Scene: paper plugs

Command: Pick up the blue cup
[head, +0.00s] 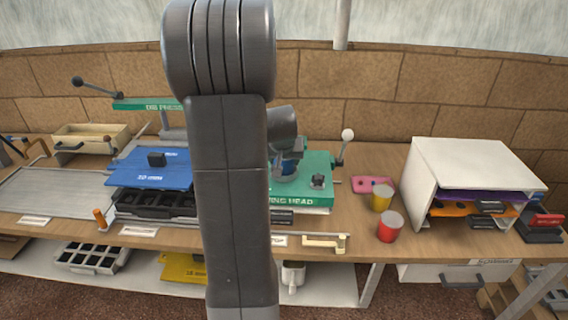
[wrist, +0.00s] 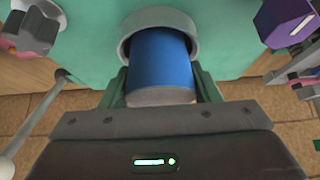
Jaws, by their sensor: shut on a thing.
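The blue cup (wrist: 160,62) shows in the wrist view with a greyish end toward me. Its far end lies at or inside a round grey ring (wrist: 126,45) on the green machine; I cannot tell whether it is still seated there. My gripper (wrist: 161,88) has a finger on each side of the cup and is shut on it. In the head view only a little of the blue cup (head: 289,167) shows at the green machine (head: 318,166), labelled in part "ING HEAD". My arm hides much of that area.
A yellow cup (head: 381,198) and a red cup (head: 390,228) stand to the right on the bench. A white shelf box (head: 420,178) stands beyond them. A lever with a white knob (head: 347,134) rises beside the green machine. A blue-topped press (head: 150,172) is at left.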

